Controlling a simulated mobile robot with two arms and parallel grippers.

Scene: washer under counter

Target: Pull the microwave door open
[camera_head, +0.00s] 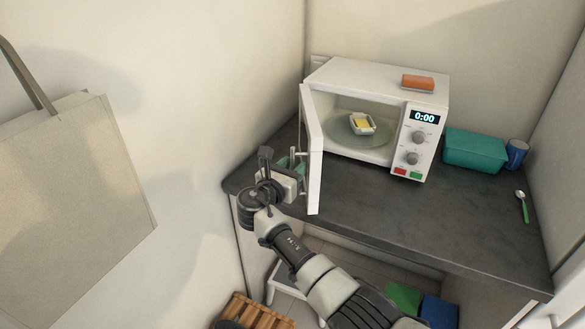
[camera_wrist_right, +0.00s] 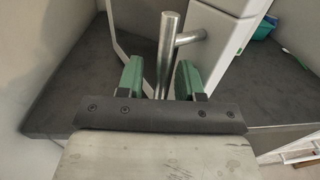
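The white microwave (camera_head: 400,90) stands on the dark counter. Its door (camera_head: 313,150) is swung wide open to the left, showing the interior with a small white dish of something yellow (camera_head: 362,124) on the turntable. My right gripper (camera_head: 294,168) is at the outer side of the door, by its handle. In the right wrist view, the metal handle bar (camera_wrist_right: 168,45) lies between the green finger pads of my right gripper (camera_wrist_right: 159,80). A gap shows between the bar and the left pad; the bar is closer to the right pad. My left gripper is out of view.
An orange block (camera_head: 417,83) lies on the microwave. A teal container (camera_head: 474,150), a blue cup (camera_head: 516,153) and a green-handled spoon (camera_head: 523,207) are at the right. A wall is close on the left, with a hanging bag (camera_head: 75,190). The front counter is clear.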

